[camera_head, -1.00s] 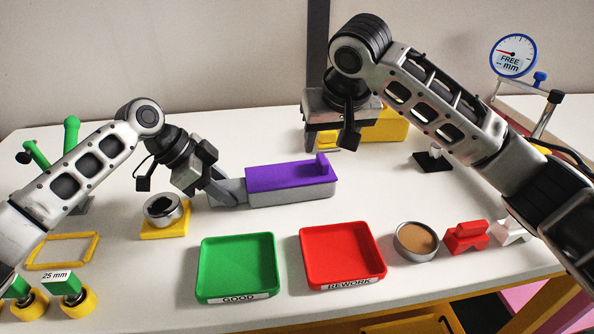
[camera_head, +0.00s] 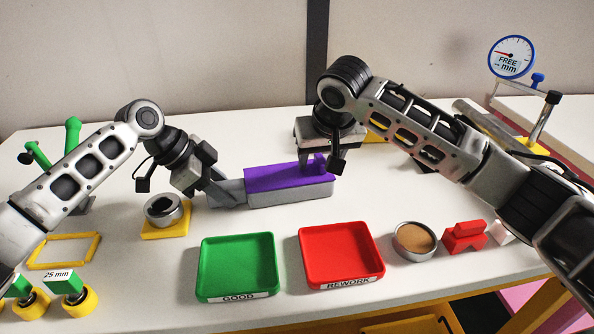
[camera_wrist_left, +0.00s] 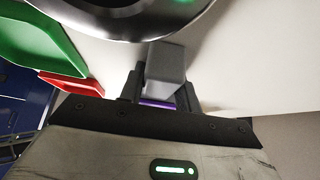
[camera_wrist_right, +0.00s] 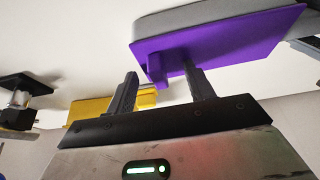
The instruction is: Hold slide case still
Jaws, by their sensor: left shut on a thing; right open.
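The slide case (camera_head: 290,194) is a long grey box with a purple sliding lid (camera_head: 280,177), lying on the white table. A small purple knob (camera_wrist_right: 155,69) stands up at the lid's right end. My left gripper (camera_head: 221,189) is shut on the case's grey handle at its left end. The handle (camera_wrist_left: 166,62) also shows between the fingers in the left wrist view. My right gripper (camera_wrist_right: 160,88) is open, its fingers spread on either side of the knob in the right wrist view. I cannot tell whether either finger touches it.
A green tray (camera_head: 205,278) and a red tray (camera_head: 312,268) lie in front of the case. A metal ring on a yellow base (camera_head: 165,231) stands near my left gripper. A round cork-filled dish (camera_head: 395,247) is right of the red tray. A yellow block (camera_wrist_right: 88,109) lies behind my right gripper.

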